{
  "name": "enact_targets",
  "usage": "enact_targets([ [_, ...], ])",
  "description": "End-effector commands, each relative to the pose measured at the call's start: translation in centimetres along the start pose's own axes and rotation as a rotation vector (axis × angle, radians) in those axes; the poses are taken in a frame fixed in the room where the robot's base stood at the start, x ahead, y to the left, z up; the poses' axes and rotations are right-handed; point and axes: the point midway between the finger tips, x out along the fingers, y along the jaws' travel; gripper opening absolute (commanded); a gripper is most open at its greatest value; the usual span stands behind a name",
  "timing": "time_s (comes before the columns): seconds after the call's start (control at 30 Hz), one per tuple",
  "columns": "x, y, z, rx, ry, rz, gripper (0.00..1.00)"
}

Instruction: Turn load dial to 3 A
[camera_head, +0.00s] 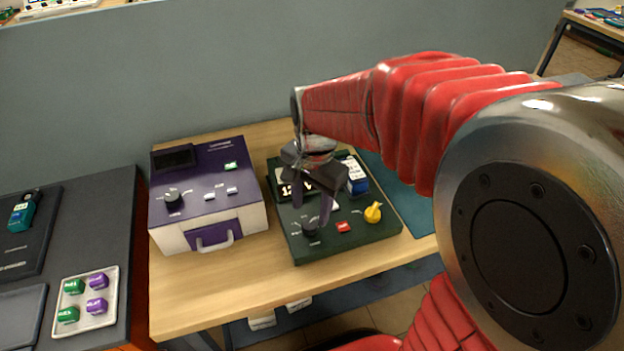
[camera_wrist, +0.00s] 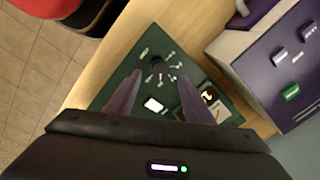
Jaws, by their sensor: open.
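A dark green tester panel (camera_head: 372,235) lies on the wooden table. A black dial (camera_head: 310,228) with white marks around it sits near its front left; in the wrist view the dial (camera_wrist: 157,65) lies just ahead of the fingertips. The marks are too small to read, so I cannot tell its setting. My gripper (camera_head: 311,217) points down above the dial, its two purple-grey fingers apart and empty. In the wrist view my gripper (camera_wrist: 161,76) has a finger on either side of the dial's line; I cannot tell whether they touch it.
The panel also carries a red switch (camera_head: 344,226), a yellow knob (camera_head: 373,212), a display (camera_head: 291,187) and a blue-and-white battery (camera_head: 357,178). A purple-and-white machine (camera_head: 205,190) stands close left. A tray (camera_head: 112,319) of green and purple blocks lies on the dark left bench.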

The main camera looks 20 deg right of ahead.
Motion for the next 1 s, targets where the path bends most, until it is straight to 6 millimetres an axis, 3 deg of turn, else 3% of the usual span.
enact_targets([
  [0.3, -5.7, -0.1, -0.1, 0.000, 0.003, -0.003, 0.47],
  [0.5, -8.0, -0.1, -0.1, 0.000, 0.002, -0.002, 0.47],
  [1.0, -8.4, 0.0, 0.0, 0.000, 0.001, -0.001, 0.47],
])
